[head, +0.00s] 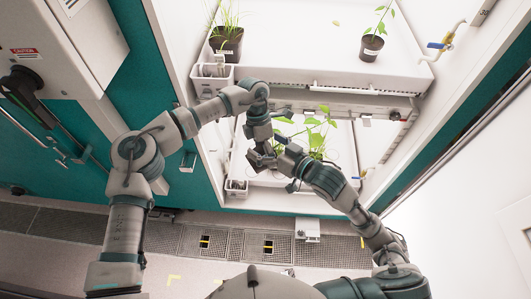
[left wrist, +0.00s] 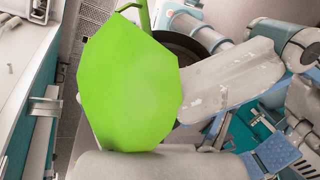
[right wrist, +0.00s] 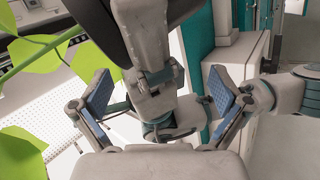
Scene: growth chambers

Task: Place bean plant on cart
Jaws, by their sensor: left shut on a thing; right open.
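The bean plant (head: 318,134) shows broad green leaves in the head view, in front of the lower shelf; its pot is hidden there by my grippers. My left gripper (head: 262,158) reaches down beside it and is shut on the plant's dark pot. In the left wrist view a large leaf (left wrist: 130,85) covers much of the picture, with the dark pot rim (left wrist: 185,42) behind it. My right gripper (right wrist: 158,93) is open, its blue pads apart, with my left gripper and the dark pot (right wrist: 88,14) close in front. I see no cart.
The upper shelf (head: 300,40) holds a grass pot (head: 228,42) at left and another leafy potted plant (head: 372,46) at right. White chamber walls and a valve (head: 446,38) flank the shelves. A teal cabinet stands at left.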

